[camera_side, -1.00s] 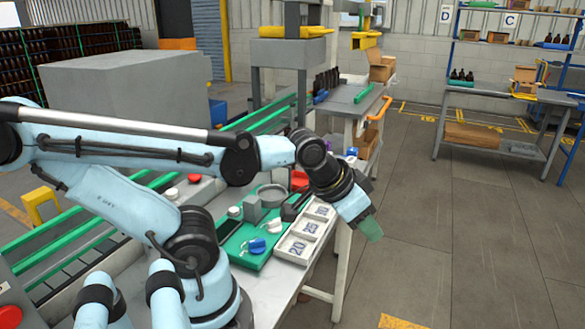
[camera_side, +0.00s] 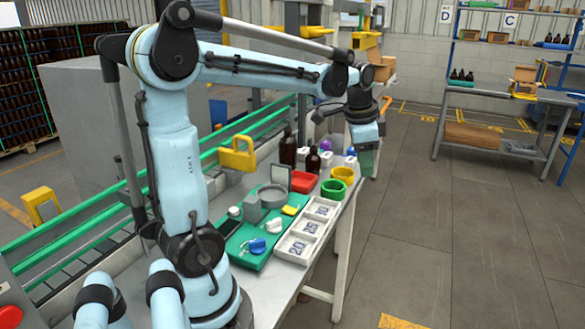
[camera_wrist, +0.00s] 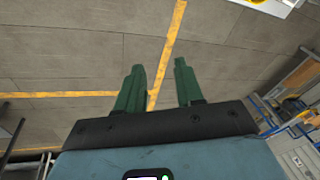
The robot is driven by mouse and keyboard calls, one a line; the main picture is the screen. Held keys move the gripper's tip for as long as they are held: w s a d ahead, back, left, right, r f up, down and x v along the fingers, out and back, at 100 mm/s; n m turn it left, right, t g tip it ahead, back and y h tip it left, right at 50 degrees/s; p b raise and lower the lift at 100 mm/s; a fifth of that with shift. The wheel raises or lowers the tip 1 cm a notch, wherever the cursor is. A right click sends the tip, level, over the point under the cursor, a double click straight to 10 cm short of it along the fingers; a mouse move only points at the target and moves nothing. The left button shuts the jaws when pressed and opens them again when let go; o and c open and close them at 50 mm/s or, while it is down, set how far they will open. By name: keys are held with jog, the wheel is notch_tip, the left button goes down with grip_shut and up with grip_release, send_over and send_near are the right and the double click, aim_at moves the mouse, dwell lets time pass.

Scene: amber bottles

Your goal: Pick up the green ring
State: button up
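The green ring (camera_side: 333,190) lies on the workbench near its right edge, just in front of a yellow ring (camera_side: 342,175). My gripper (camera_side: 367,163) hangs to the right of and above the two rings, past the bench edge, apart from both. In the wrist view its two green fingers (camera_wrist: 159,75) stand apart with nothing between them, so it is open and empty. The wrist camera faces the floor and does not show the green ring.
Brown bottles (camera_side: 288,148) stand behind the rings. A green board (camera_side: 248,262) holds small parts. Open floor (camera_side: 470,240) lies to the right.

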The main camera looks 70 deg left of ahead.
aim_at(331, 188)
jog(key=a+f+m+g+h, duration=0.1)
jog(key=a+f+m+g, duration=0.3)
jog(key=a, duration=1.2)
jog(key=shift+n+t, duration=0.3)
jog(key=shift+t, duration=0.2)
jog(key=f, duration=0.5)
jog(key=w+f, duration=0.1)
jog(key=f, duration=0.2)
jog(key=shift+d, duration=0.2)
jog(key=shift+s+a+f, duration=0.1)
jog(key=shift+f, duration=1.15)
jog(key=shift+s+a+f, duration=0.1)
jog(key=shift+f, duration=1.15)
grip_shut()
